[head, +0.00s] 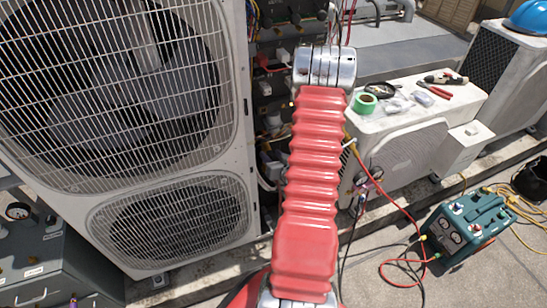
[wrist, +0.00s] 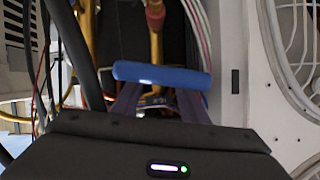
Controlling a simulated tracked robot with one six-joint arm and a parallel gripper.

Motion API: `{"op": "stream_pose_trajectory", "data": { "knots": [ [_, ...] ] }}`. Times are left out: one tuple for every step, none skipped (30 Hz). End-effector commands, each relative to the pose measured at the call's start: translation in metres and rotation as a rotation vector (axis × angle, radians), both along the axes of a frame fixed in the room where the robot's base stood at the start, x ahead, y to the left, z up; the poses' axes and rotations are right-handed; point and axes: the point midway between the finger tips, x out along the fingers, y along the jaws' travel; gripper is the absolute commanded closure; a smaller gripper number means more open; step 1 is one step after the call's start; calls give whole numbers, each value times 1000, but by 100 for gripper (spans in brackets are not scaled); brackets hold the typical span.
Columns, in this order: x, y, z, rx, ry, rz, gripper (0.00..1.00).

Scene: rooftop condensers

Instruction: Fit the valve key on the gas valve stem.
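The valve key shows in the wrist view as a blue bar-shaped handle (wrist: 165,77), lying crosswise at my fingertips. My gripper (wrist: 160,100) has its two dark purplish fingers against this handle and appears shut on it. The rest of the key is hidden. Beyond the handle a brass pipe fitting with a reddish top (wrist: 155,35) stands upright, roughly in line with the middle of the handle. I cannot tell whether it is the gas valve stem, and no contact with the key shows. In the head view my red-sleeved arm hides my gripper.
A large condenser with two fan grilles (head: 245,140) stands left of its open pipe bay. Dark hoses (wrist: 75,50) and a pale panel (wrist: 235,60) flank the wrist view. A smaller white unit (head: 440,100) bears tape and tools. A green recovery machine (head: 465,225) stands right.

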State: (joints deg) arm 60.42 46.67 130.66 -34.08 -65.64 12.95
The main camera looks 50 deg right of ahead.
Motion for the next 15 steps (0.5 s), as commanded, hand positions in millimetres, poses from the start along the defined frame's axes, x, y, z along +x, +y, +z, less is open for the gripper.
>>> {"op": "stream_pose_trajectory", "data": {
  "knots": [
    [0, -2, -1, 0, 0, -3, 60],
    [0, -4, -2, 0, 0, -5, 60],
    [-1, -5, -2, -1, 0, -7, 60],
    [-1, -6, -2, 0, -1, -8, 60],
    [-2, -6, -2, -1, 0, -10, 60],
    [-2, -7, -2, -1, -1, -11, 60],
    [-3, -7, -2, -1, 0, -12, 60],
    [-3, -7, -2, 0, -1, -13, 60],
    [-4, -8, -2, -1, 0, -14, 60],
    [-4, -8, -2, -1, 0, -15, 60],
    [-5, -8, -2, -1, -1, -17, 60],
    [-5, -9, -2, -1, 0, -18, 61],
    [-5, -9, -2, -1, 0, -18, 63],
    [-5, -9, -2, -1, 0, -18, 65],
    [-5, -9, -2, -1, 0, -18, 68]
  ]
}}
